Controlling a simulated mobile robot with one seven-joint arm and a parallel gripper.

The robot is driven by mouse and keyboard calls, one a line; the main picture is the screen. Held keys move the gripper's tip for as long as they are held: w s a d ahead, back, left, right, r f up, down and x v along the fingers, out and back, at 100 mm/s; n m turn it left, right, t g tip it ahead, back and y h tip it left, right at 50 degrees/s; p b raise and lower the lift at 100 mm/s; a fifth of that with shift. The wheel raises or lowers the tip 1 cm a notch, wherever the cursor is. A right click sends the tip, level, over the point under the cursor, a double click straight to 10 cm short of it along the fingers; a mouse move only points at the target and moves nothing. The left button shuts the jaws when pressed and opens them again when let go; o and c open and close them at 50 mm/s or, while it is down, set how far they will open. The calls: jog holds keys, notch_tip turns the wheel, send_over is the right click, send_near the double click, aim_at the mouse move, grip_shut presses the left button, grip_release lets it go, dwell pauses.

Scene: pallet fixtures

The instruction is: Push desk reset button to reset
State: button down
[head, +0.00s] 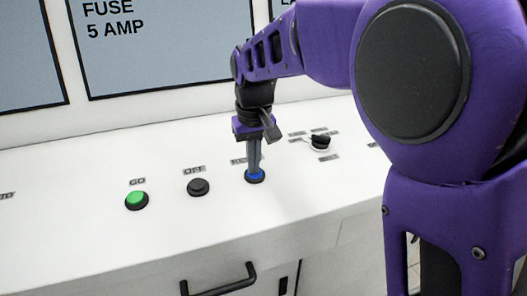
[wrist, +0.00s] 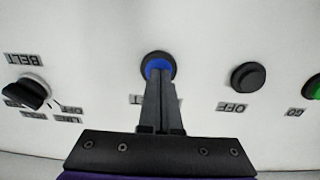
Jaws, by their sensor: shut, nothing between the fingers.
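The reset button is a blue button with a dark ring on the white desk (head: 80,220). In the head view the blue button (head: 255,177) is directly below my gripper (head: 255,168), and its label is mostly hidden behind the fingers. In the wrist view the blue button (wrist: 158,65) shows at the tips of my gripper (wrist: 160,72). The fingers are shut together with nothing between them and point down at the button. The tips overlap the blue cap in both views; whether they press it or only hover just above it, I cannot tell.
A black OFF button (head: 198,187) and a green GO button (head: 136,200) are left of the blue button. A black rotary knob (head: 320,142) labelled BELT in the wrist view is to its right. A black drawer handle (head: 220,283) is on the desk front.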

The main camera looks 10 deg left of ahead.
jog(key=shift+s+f, duration=0.15)
jog(key=shift+f, duration=0.6)
jog(key=shift+d, duration=0.1)
notch_tip(320, 180, up, 15)
jog(key=s+p, duration=0.1)
jog(key=shift+s+d, duration=0.15)
jog(key=shift+d, duration=0.1)
